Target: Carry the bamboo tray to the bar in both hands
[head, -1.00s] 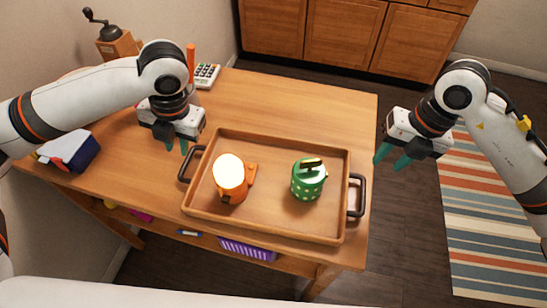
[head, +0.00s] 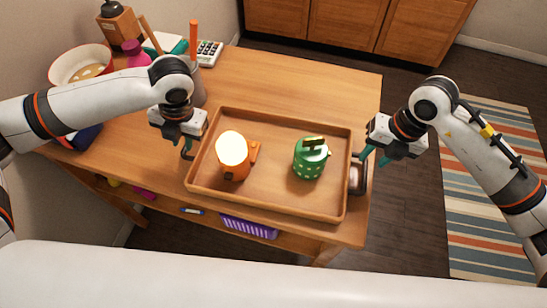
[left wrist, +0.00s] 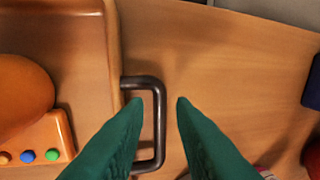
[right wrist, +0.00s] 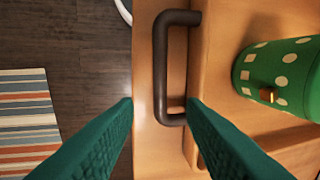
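The bamboo tray (head: 272,182) lies on the wooden table with a dark handle at each end. It holds an orange item (head: 236,172) with a glaring white top, and a green dotted pot (head: 309,162). My left gripper (head: 187,147) is open at the tray's left end. In the left wrist view that handle's outer bar (left wrist: 160,125) lies between the green fingers, with gaps on both sides. My right gripper (head: 373,158) is open at the right end. In the right wrist view the right handle's bar (right wrist: 160,65) runs between the spread fingers.
A red-rimmed bowl (head: 80,64), a grinder (head: 120,25), a pen holder and a calculator (head: 208,53) stand at the table's back left. The table behind the tray is clear. A purple basket (head: 248,228) sits on the shelf below. A striped rug (head: 490,240) lies right.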

